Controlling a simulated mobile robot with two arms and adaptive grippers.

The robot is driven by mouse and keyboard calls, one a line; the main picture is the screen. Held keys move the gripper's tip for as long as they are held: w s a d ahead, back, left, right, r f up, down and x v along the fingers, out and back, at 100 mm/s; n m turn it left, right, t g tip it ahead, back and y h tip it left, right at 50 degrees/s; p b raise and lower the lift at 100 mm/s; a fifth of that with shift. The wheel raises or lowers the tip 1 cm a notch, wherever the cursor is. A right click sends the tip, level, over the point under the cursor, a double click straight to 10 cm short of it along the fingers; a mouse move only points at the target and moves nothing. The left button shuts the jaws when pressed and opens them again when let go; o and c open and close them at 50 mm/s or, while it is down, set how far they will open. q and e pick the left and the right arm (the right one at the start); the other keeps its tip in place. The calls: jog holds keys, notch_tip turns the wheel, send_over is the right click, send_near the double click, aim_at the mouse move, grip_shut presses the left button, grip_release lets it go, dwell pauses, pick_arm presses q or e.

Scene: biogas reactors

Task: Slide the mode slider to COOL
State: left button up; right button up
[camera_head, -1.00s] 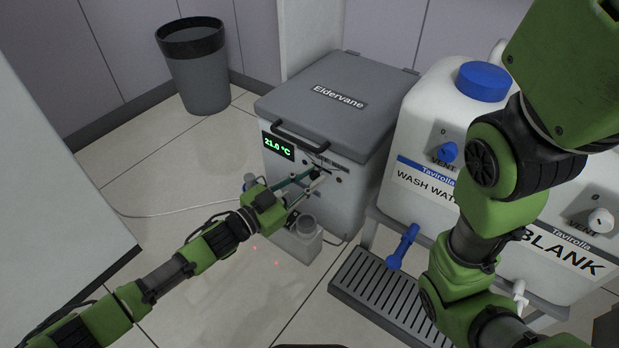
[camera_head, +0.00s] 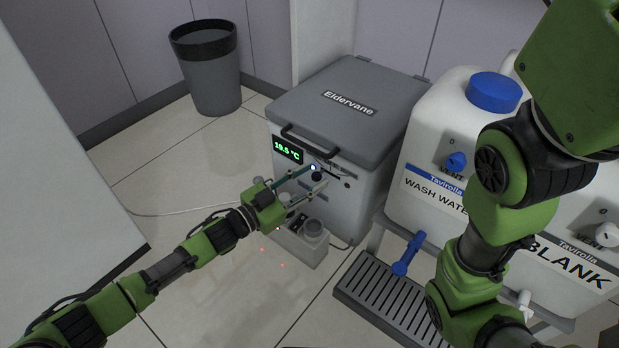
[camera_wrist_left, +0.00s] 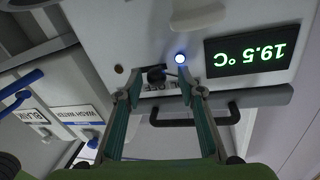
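The grey cooler box marked Eldervane (camera_head: 345,205) stands on the floor; its green display (camera_head: 287,150) reads 19.5 °C. A small lamp (camera_head: 313,167) on its front glows bluish white and also shows in the wrist view (camera_wrist_left: 180,58). A dark knob (camera_head: 317,176), apparently the mode slider, sits beside the lamp; it also shows in the wrist view (camera_wrist_left: 157,75). My left gripper (camera_head: 319,177) is at the panel, its two fingers apart on either side of the knob. Contact is unclear. Lettering under the knob is partly hidden. My right gripper is out of view.
A small grey block with a round top (camera_head: 313,229) stands below my left gripper. A wash-water tank (camera_head: 425,165) with a blue tap (camera_head: 408,254) is to the right, above a slotted tray (camera_head: 385,305). A bin (camera_head: 209,75) stands behind.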

pick_arm(q)
jog(key=v, duration=1.2)
